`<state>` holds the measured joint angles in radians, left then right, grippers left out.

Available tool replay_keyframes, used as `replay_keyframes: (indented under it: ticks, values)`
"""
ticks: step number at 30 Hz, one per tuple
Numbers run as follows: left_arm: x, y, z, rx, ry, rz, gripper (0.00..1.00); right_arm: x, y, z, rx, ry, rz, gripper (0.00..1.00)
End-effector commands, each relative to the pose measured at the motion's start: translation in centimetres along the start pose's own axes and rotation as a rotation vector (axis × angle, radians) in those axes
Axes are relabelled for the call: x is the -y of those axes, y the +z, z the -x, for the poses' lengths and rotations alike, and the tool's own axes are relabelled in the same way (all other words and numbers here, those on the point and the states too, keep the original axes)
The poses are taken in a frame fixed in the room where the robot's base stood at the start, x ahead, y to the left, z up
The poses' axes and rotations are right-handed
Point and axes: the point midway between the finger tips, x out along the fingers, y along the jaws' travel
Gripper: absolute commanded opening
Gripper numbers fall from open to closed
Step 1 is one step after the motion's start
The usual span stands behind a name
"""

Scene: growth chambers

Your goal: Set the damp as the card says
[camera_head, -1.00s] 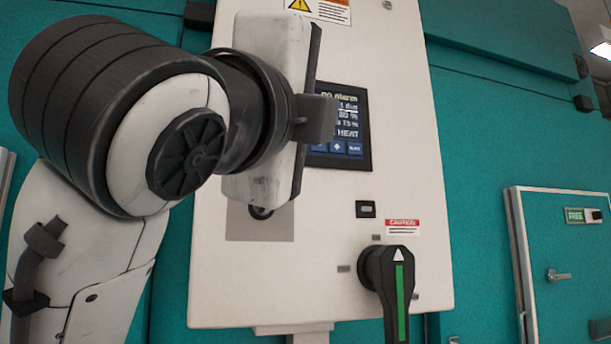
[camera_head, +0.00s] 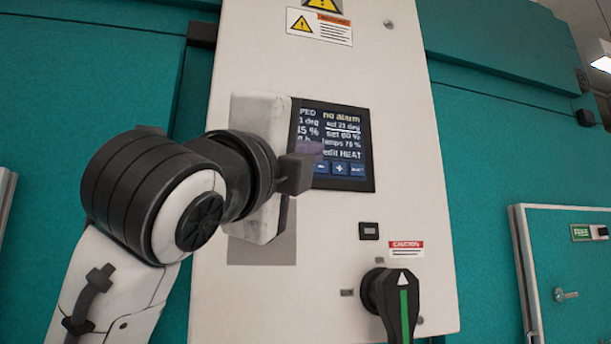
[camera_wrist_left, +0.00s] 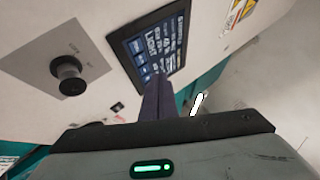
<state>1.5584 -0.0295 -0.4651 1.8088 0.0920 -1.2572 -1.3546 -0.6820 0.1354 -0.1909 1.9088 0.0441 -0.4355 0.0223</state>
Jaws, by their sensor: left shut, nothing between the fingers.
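The control screen (camera_head: 350,150) is a dark display on the white cabinet panel. Its readable lines include "no alarm", "set 21 deg", "set 60 %", a lamps line at about 75 % and "edit HEAT". Blue buttons, among them a plus (camera_head: 339,169), run along its bottom edge. My left gripper (camera_head: 310,152) is shut and empty, its tips in front of the screen's left part, hiding some text; I cannot tell if they touch. In the left wrist view the shut fingers (camera_wrist_left: 158,97) point at the lower part of the screen (camera_wrist_left: 152,45). No card is readable. My right gripper is out of view.
A black rotary handle (camera_head: 397,300) with a green stripe sticks out below the screen, beside a caution label (camera_head: 406,248). A round black knob (camera_wrist_left: 68,75) on a grey plate shows in the left wrist view. A teal door (camera_head: 570,270) is at right.

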Motion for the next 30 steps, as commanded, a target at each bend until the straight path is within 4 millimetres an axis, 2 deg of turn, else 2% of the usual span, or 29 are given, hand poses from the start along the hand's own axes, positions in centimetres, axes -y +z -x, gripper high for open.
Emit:
replay_keyframes:
  ticks: [3, 9, 30]
  values:
    - [-0.6, 0.7, -1.0, 0.001, 0.002, -0.001, 0.00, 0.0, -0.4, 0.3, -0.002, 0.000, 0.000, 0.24]
    - [-1.2, 1.2, -1.7, -0.001, 0.000, 0.000, 0.00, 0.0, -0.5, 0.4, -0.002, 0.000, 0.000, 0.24]
    - [-1.2, 1.2, -1.8, -0.001, -0.001, 0.000, 0.00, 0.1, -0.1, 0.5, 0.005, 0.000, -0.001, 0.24]
